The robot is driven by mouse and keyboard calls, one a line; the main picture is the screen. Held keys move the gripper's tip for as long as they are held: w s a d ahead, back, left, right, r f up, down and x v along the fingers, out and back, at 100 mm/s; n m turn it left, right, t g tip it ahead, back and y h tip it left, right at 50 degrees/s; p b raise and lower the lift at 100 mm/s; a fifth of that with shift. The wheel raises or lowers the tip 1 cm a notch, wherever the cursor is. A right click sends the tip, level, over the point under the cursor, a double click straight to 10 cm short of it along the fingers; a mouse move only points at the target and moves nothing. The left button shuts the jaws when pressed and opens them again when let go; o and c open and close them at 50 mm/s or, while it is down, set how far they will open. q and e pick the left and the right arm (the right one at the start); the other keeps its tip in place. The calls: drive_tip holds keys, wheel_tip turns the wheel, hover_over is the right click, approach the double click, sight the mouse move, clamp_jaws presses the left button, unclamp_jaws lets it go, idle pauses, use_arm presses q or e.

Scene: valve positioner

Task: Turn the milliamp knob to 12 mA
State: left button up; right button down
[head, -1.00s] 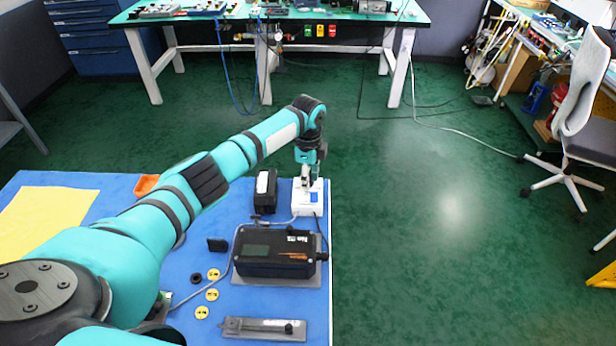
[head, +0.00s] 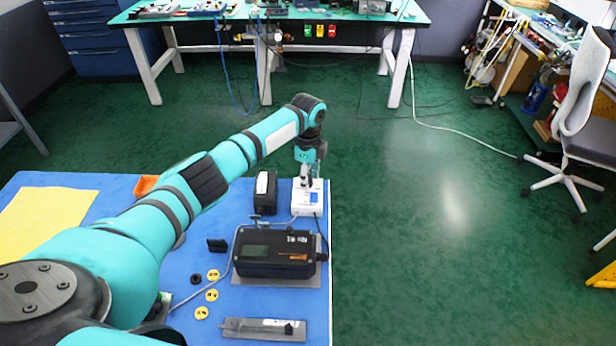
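A small white box with a blue patch (head: 308,203) stands near the right edge of the blue table, with cables at it; it looks like the milliamp source. My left gripper (head: 306,184) points down at the top of this box, at its far part. The knob is hidden beneath the fingers, and I cannot tell whether they close on it. The black valve positioner (head: 275,254) with a small display lies on a grey plate just nearer than the box. The knob's scale and any reading are too small to make out. My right gripper is not in view.
A black box (head: 265,192) stands left of the white box. Several yellow discs (head: 212,295), a black ring and a grey plate with a lever (head: 263,329) lie nearer. An orange tray (head: 146,186) and yellow sheet (head: 45,222) lie left. Open floor lies right of the table.

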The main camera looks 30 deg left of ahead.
use_arm(q)
wheel_tip(320, 180, up, 12)
drive_tip(key=shift+f, duration=0.15)
idle(0.6)
